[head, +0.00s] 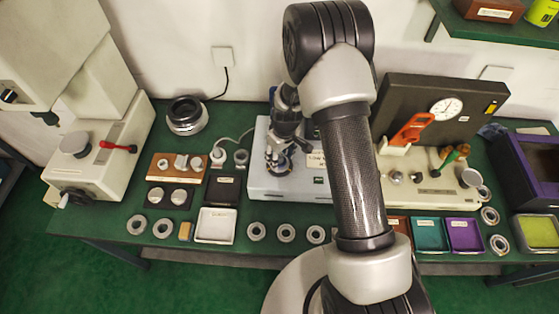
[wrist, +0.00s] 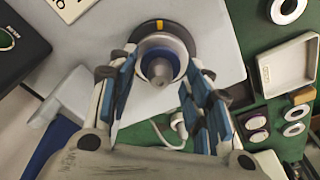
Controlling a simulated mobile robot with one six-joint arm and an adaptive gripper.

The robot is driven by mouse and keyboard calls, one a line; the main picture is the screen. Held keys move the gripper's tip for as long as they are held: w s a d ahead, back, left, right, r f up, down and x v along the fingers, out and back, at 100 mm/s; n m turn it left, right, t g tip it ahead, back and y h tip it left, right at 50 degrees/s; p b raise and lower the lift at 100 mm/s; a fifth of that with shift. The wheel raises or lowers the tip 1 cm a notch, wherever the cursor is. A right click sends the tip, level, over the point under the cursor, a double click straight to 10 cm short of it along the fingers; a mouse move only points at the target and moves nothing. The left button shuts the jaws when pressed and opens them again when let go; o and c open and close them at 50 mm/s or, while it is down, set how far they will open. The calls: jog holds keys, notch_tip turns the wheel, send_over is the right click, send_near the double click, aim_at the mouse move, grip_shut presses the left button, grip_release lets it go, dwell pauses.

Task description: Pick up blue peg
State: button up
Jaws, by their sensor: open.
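In the wrist view, a round grey part with a blue ring around it (wrist: 163,53) stands on the light grey instrument base (wrist: 215,40). It looks like the blue peg, seen nearly end-on. My gripper (wrist: 160,78) is open, its two blue-padded fingers to the left and right of this part, with gaps on both sides; I cannot tell how far above it they are. In the head view, my gripper (head: 279,147) hangs over the same instrument base (head: 260,185) and mostly hides the peg.
A white tray (head: 215,226) and several bearing rings, one (head: 256,232) near the front edge, lie around the base. A white machine (head: 100,150) stands at the left.

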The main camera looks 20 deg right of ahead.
jog(key=shift+f, duration=0.2)
jog(key=shift+c, duration=0.5)
grip_shut()
jog(key=shift+r, duration=0.15)
